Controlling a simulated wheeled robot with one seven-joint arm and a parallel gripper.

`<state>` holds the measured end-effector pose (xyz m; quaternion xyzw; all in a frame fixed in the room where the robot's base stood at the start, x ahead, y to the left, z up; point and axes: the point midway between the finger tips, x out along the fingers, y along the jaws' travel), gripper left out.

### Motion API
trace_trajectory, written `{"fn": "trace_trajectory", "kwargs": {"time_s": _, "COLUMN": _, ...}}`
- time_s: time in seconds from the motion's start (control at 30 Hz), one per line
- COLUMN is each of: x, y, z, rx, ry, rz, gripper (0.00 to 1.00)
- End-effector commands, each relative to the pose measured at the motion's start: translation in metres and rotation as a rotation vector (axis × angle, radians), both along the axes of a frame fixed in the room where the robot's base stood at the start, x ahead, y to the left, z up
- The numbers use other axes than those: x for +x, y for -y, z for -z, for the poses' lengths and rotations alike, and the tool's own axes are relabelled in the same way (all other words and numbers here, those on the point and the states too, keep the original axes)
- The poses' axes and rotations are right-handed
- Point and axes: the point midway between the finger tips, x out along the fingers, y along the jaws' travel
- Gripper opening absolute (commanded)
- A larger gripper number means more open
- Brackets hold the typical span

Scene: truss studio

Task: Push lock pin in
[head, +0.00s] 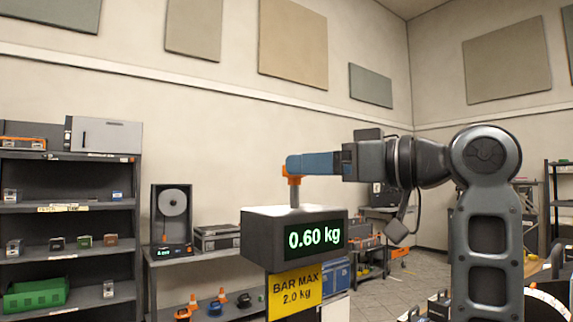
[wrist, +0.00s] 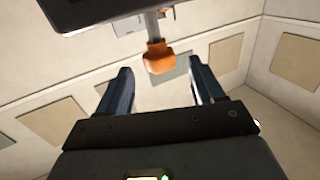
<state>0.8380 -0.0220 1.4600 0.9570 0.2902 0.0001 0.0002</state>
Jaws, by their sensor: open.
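An orange knob on a grey rod, seemingly the lock pin (head: 293,180), stands up from the top of a dark box (head: 263,236) that reads 0.60 kg. My gripper (head: 291,163) reaches in from the right at the height of the knob, its blue fingers level. In the wrist view my gripper (wrist: 160,67) is open, with one finger on each side. The orange knob of the pin (wrist: 158,58) lies between the fingertips, with visible gaps to both. The dark box shows at the top of the wrist view (wrist: 95,10). Where the rod enters the box is hard to see.
A yellow sign (head: 296,292) reading BAR MAX 2.0 kg hangs below the box. A shelf (head: 68,155) with small boxes and a green bin (head: 36,294) stands at left. A low table (head: 205,257) with a reel case (head: 171,218) is behind.

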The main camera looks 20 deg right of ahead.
Motion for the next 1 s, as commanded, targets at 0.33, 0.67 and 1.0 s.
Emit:
{"fn": "trace_trajectory", "kwargs": {"time_s": 0.33, "x": 0.041, "y": -0.028, "z": -0.001, "rx": 0.0, "ry": -0.002, "rz": -0.002, "gripper": 0.67}}
{"fn": "trace_trajectory", "kwargs": {"time_s": 0.67, "x": 0.047, "y": -0.032, "z": 0.0, "rx": 0.0, "ry": 0.0, "rz": 0.0, "gripper": 0.67}}
{"fn": "trace_trajectory", "kwargs": {"time_s": 1.0, "x": 0.047, "y": -0.032, "z": 0.0, "rx": 0.0, "ry": 0.0, "rz": 0.0, "gripper": 0.41}}
